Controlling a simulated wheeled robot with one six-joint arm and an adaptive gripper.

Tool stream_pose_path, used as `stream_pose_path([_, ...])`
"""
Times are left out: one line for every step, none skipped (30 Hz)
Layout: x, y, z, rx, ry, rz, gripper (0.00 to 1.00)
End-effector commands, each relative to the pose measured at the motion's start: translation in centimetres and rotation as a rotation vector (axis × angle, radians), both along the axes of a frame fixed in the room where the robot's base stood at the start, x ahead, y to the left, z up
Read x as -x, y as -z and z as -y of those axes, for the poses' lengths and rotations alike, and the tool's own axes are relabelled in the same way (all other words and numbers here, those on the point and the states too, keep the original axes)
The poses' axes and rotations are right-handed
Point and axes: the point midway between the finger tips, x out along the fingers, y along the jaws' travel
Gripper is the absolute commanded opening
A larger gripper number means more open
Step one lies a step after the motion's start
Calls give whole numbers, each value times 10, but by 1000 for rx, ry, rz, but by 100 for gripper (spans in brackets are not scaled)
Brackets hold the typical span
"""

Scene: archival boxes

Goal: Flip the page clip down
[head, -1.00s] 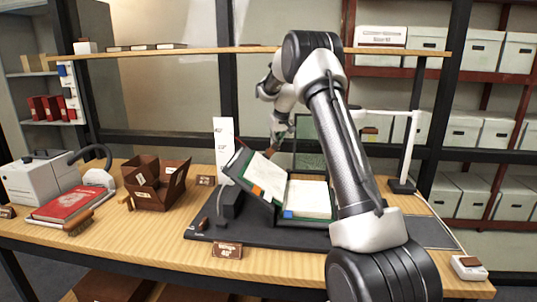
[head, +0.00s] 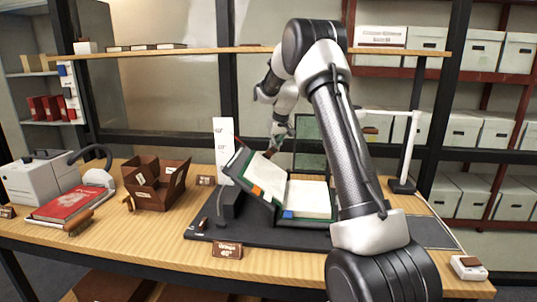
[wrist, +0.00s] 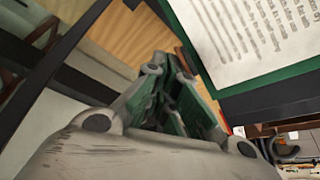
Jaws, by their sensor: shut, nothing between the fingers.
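An open book with a green cover lies in a dark cradle (head: 207,229). Its left page (head: 266,177) is tilted up and its right page (head: 308,200) lies nearly flat. An orange tab (head: 257,191) shows at the left page's lower edge and a blue tab (head: 288,214) at the right page's near corner. I cannot tell which one is the page clip. My gripper (head: 270,152) is shut and empty, just above the left page's top edge. In the wrist view its fingers (wrist: 165,65) come together beside a printed, green-bordered page (wrist: 245,40).
A white lamp stand (head: 402,186) is right of the cradle. A brown box (head: 158,186), a red book (head: 70,202) and a brush (head: 78,222) lie to the left. A wooden shelf (head: 190,51) runs above. The table's front left is mostly clear.

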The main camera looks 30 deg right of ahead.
Motion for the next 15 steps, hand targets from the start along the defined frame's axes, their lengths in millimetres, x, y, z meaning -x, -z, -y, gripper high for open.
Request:
stream_pose_path([2,0,-2,0,-1,-1,0])
stream_pose_path([3,0,-3,0,-1,0,0])
stream_pose_path([5,1,-4,0,-1,0,0])
stream_pose_path([6,1,-4,0,-1,0,0])
stream_pose_path([7,1,-5,0,-1,0,0])
stream_pose_path([9,1,-6,0,-1,0,0])
stream_pose_path([10,1,-7,0,-1,0,0])
stream_pose_path([11,1,-8,0,-1,0,0])
stream_pose_path([13,2,-9,0,-1,-1,0])
stream_pose_path([15,2,-10,0,-1,-1,0])
stream_pose_path([16,2,-11,0,-1,-1,0])
stream_pose_path([17,2,-12,0,-1,0,0])
stream_pose_path([19,3,-12,0,-1,0,0])
stream_pose_path([20,3,-13,0,-1,0,0])
stream_pose_path([22,3,-14,0,0,0,0])
